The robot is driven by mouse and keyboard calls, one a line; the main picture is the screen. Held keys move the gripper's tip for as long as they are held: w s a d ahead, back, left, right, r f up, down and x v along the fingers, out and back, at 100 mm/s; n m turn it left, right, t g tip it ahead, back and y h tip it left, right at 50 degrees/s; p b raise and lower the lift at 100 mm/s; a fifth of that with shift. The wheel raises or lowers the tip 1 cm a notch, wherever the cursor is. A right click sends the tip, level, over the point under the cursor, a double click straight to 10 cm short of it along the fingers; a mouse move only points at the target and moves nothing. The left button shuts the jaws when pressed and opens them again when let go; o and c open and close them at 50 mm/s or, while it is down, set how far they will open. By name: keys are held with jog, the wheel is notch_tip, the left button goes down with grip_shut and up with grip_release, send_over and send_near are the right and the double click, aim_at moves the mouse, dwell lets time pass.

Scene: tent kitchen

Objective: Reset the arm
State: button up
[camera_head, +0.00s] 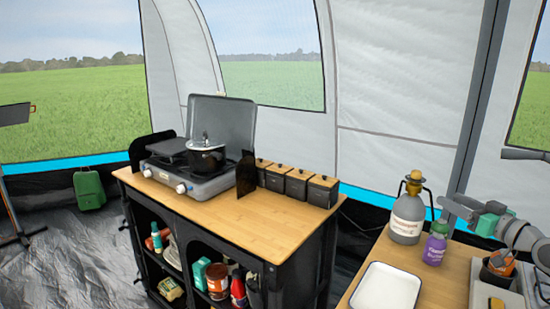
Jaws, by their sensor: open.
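My arm comes in from the right edge as grey rounded links with teal parts. Its end, my gripper (456,208), hangs over the right-hand counter and points left, close to a purple-labelled bottle (435,248). It is open, and I see nothing held in it. The fingers are small and partly merged with the background.
The right counter (432,288) carries a white tray (386,288), a grey bottle (406,219) and an orange-filled container (500,263). A wooden-topped cabinet (225,217) holds a stove (190,183), a pot (206,158) and several dark canisters (297,182). Floor at left is mostly clear.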

jog(key=w+a+g+h+p, duration=0.1)
jog(key=w+a+g+p, duration=0.25)
jog(key=a, duration=0.95)
jog(key=s+a+m+g+h+p, duration=0.15)
jog(key=s+a+g+p, duration=0.3)
jog(key=a, duration=0.75)
jog(key=s+a+f+g+h+p, duration=0.1)
jog(key=s+a+f+g, duration=0.1)
jog(key=s, duration=0.6)
jog(key=s+a+f+m+g+h+p, duration=0.1)
jog(key=s+a+f, duration=0.2)
jog(key=s, duration=0.6)
jog(key=s+a+f+g+h+p, duration=0.1)
jog(key=s+a+f+g+p, duration=0.1)
jog(key=s, duration=0.7)
notch_tip(320, 180, down, 2)
jog(key=shift+s+a+f+g, duration=0.1)
jog(key=shift+s+a+g, duration=0.2)
jog(key=shift+a, duration=0.5)
jog(key=shift+w+m+h, duration=0.1)
jog(key=shift+m+h, duration=0.15)
